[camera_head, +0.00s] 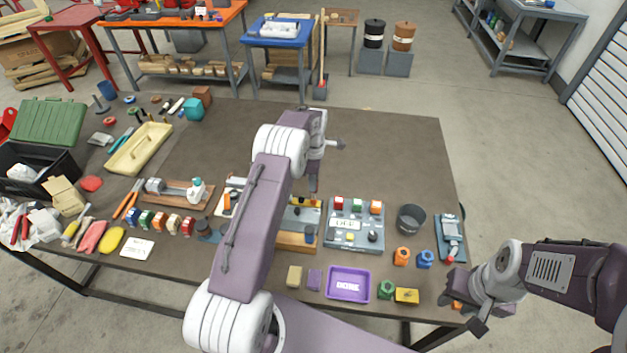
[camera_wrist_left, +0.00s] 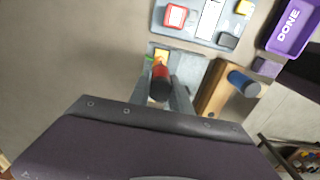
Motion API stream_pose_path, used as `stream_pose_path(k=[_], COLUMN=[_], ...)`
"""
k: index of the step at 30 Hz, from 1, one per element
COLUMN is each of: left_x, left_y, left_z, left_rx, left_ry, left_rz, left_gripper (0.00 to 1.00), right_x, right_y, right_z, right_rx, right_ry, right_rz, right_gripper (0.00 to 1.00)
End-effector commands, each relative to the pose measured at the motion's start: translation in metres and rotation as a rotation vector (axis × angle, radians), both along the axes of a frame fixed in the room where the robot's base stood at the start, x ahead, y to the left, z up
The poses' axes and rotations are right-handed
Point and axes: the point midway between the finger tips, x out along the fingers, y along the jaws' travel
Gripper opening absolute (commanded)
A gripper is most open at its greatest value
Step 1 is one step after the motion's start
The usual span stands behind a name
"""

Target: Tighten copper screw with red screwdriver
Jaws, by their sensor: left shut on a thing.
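My left gripper (camera_head: 313,186) points down over the grey plate of the pump skid (camera_head: 298,215) near the table's middle. In the left wrist view, its two fingers (camera_wrist_left: 162,92) are shut on the red screwdriver (camera_wrist_left: 160,72), whose black end faces the camera. The tool's tip is hidden behind its handle. A yellow-orange patch (camera_wrist_left: 162,54) shows just past the screwdriver. I cannot pick out the copper screw, or tell whether the tip touches it. My right gripper (camera_head: 490,316) is at the table's front right edge, close to a small orange piece (camera_head: 457,305); its jaw gap is unclear.
A wooden block (camera_wrist_left: 214,92) with a blue knob (camera_wrist_left: 240,80) stands close beside the held tool. A grey control panel (camera_head: 354,238) is right of it. A purple DONE tray (camera_head: 348,297) lies in front, a dark cup (camera_head: 410,218) farther right.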

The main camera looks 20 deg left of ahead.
Motion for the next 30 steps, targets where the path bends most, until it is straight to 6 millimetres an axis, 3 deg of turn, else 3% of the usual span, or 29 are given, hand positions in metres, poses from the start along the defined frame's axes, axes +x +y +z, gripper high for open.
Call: stream_pose_path(k=[30], left_x=[0.0], left_y=[0.0], left_z=[-0.011], left_rx=[0.0], left_ry=[0.0], left_rz=[-0.009], left_gripper=[0.0], right_x=[0.0], right_y=[0.0], right_z=[-0.006], right_rx=[0.0], right_ry=[0.0], right_rz=[0.0], right_gripper=[0.36])
